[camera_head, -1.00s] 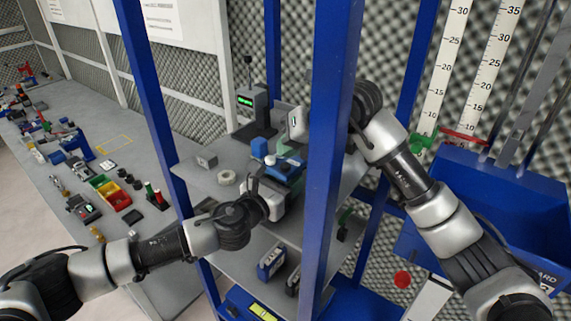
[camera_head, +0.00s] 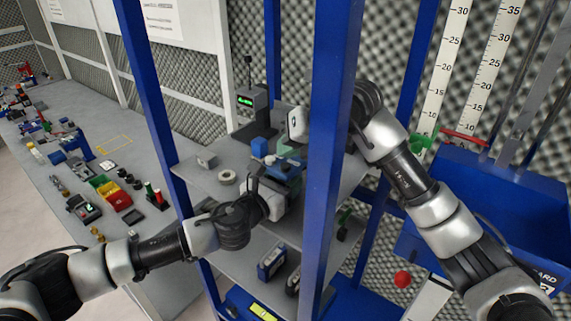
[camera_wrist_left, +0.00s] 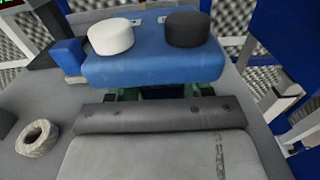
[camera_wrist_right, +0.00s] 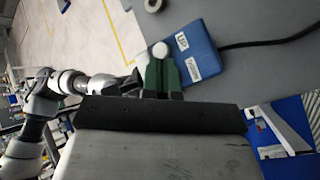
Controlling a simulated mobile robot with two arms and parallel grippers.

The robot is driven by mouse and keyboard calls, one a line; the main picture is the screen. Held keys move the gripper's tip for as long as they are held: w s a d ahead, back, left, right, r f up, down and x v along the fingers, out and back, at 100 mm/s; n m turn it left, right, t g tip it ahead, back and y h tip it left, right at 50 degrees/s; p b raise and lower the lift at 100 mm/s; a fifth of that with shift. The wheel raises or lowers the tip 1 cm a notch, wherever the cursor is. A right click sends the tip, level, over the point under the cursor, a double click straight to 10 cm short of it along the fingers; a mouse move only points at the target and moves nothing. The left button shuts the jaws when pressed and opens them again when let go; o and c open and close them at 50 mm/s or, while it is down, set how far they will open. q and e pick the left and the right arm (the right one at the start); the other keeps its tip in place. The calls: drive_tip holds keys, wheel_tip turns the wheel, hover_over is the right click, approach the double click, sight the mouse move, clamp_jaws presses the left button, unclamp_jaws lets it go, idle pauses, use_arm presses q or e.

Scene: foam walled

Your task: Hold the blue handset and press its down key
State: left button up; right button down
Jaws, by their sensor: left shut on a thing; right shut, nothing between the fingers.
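The blue handset (camera_head: 286,170) is above the grey shelf; it has a white key (camera_wrist_left: 110,37) and a black key (camera_wrist_left: 187,28). My left gripper (camera_wrist_left: 158,93) is shut on its near edge; its green fingertips are mostly hidden under the handset. My right gripper (camera_head: 291,150) is shut and empty above the handset. In the right wrist view, its green fingers (camera_wrist_right: 161,72) lie over the handset's edge beside the white key and the two labels, one reading UP. The black key is hidden there; I cannot tell whether the fingertips touch it.
A blue block (camera_head: 260,147), a tape roll (camera_head: 227,177) and a grey device with a green display (camera_head: 252,103) stand on the shelf (camera_head: 205,183). Blue posts (camera_head: 330,150) frame the rack closely. A black cable (camera_wrist_right: 270,41) runs from the handset.

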drive_tip(key=shift+f, duration=0.1)
drive_tip(key=shift+f, duration=0.35)
